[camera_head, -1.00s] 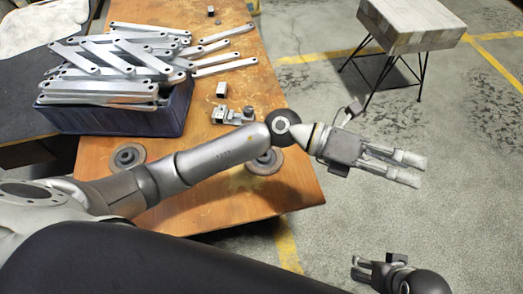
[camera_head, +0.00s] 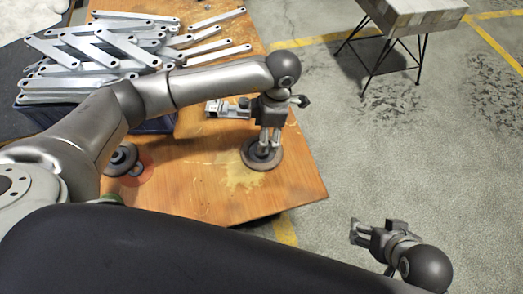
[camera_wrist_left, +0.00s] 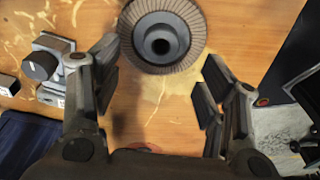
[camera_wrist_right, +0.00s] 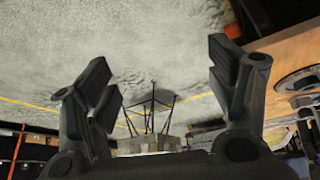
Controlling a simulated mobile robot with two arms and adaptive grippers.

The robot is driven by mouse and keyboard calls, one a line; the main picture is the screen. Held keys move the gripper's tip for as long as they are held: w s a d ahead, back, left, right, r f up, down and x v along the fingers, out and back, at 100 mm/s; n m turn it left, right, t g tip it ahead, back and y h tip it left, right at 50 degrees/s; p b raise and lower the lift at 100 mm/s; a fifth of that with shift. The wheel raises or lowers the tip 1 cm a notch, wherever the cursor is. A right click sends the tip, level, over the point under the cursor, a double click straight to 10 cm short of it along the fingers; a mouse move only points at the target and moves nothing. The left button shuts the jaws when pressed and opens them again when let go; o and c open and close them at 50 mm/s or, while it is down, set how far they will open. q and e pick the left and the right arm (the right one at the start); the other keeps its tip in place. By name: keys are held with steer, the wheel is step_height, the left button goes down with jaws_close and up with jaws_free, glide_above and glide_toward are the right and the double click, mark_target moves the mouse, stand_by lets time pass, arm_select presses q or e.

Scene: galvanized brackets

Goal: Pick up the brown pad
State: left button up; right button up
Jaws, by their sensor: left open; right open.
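The brown pad seems to be a round disc with a pleated brown rim and dark hub (camera_wrist_left: 163,40), lying flat on the wooden table. In the head view this disc (camera_head: 262,163) is near the table's right side. My left gripper (camera_head: 268,143) points down above it, hiding part of it. In its wrist view my left gripper (camera_wrist_left: 163,65) is open and empty, with the disc beyond and between the fingertips. My right gripper (camera_head: 354,232) is open and empty, off the table's front right; it also shows in its wrist view (camera_wrist_right: 160,65).
A dark blue bin (camera_wrist_left: 30,140) piled with metal brackets (camera_head: 125,45) stands at the back left. A second disc (camera_head: 122,158) lies at left. A metal fixture (camera_head: 225,108) sits behind my left gripper. A stool (camera_head: 410,15) stands on open floor.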

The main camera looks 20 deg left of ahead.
mark_target(274, 160)
arm_select(q)
steer(key=shift+a+f, duration=0.1)
steer(key=shift+f, duration=1.15)
steer(key=f, duration=0.1)
steer(key=f+b, duration=0.1)
steer(key=f, duration=0.2)
steer(key=shift+s+a+f+b, duration=0.15)
steer(key=shift+s+a+b, duration=0.1)
steer(key=shift+a+b, duration=0.05)
steer(key=shift+f, duration=0.2)
arm_select(e)
steer(key=w+a+r+t+y, duration=0.1)
steer(key=w+r+t, duration=0.3)
steer(key=w, duration=0.4)
steer(key=shift+a+r+t, duration=0.2)
steer(key=shift+a+t, duration=0.3)
steer(key=shift+a, duration=0.4)
arm_select(q)
steer(key=shift+c, duration=0.4)
steer(key=c, duration=1)
steer(key=shift+r, duration=0.15)
steer(key=shift+c, duration=0.3)
